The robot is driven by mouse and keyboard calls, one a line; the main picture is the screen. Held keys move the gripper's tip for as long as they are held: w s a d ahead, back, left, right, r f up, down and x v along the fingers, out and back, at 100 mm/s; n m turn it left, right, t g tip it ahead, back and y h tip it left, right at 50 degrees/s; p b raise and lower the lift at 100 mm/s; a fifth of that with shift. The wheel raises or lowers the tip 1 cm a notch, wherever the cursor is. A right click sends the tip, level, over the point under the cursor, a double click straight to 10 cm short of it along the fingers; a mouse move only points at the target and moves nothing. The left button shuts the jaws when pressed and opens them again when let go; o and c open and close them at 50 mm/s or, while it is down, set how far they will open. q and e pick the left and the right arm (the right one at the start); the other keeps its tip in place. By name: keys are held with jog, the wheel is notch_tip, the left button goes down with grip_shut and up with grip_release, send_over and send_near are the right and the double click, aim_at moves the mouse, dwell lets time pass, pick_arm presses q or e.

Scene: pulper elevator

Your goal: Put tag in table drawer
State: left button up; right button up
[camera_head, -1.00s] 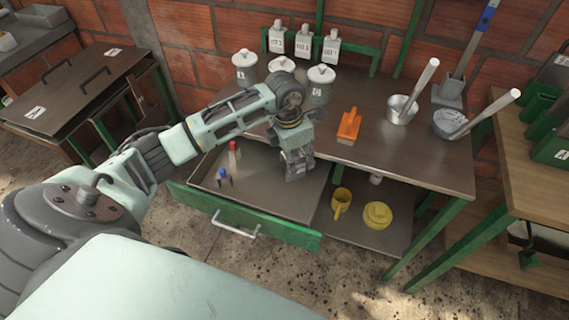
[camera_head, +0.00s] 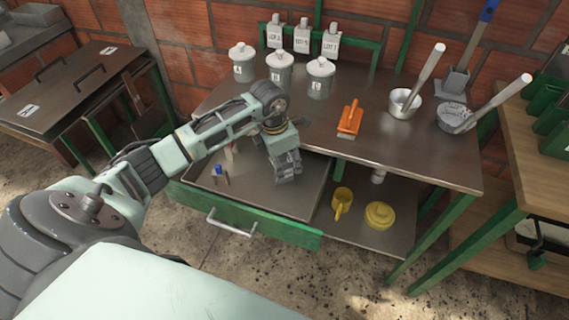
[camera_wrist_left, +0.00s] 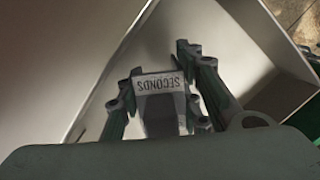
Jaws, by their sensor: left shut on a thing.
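My left gripper (camera_head: 287,172) is inside the open table drawer (camera_head: 285,228), pointing down over its right part. In the left wrist view the gripper (camera_wrist_left: 160,100) is shut on a grey tag (camera_wrist_left: 160,122) with a white label reading SECONDS. The tag lies between the fingers, above the pale drawer interior. Whether it touches the drawer floor I cannot tell. In the head view the gripper hides the tag. My right gripper is not in view.
Small items, one of them blue (camera_head: 218,170), stand in the drawer's left part. Three lidded jars (camera_head: 320,77), an orange tool (camera_head: 349,119) and a metal pot (camera_head: 404,106) are on the tabletop.

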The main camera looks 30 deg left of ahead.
pick_arm(q)
jog(key=o, duration=1.2)
jog(key=shift+f, duration=0.1)
jog(key=shift+c, duration=0.2)
jog(key=r, duration=0.4)
jog(key=s+r, duration=0.1)
jog(key=r, duration=0.3)
jog(key=a+r, duration=0.1)
jog(key=r, duration=0.3)
jog(key=shift+s+r, duration=0.1)
jog(key=shift+s, duration=0.1)
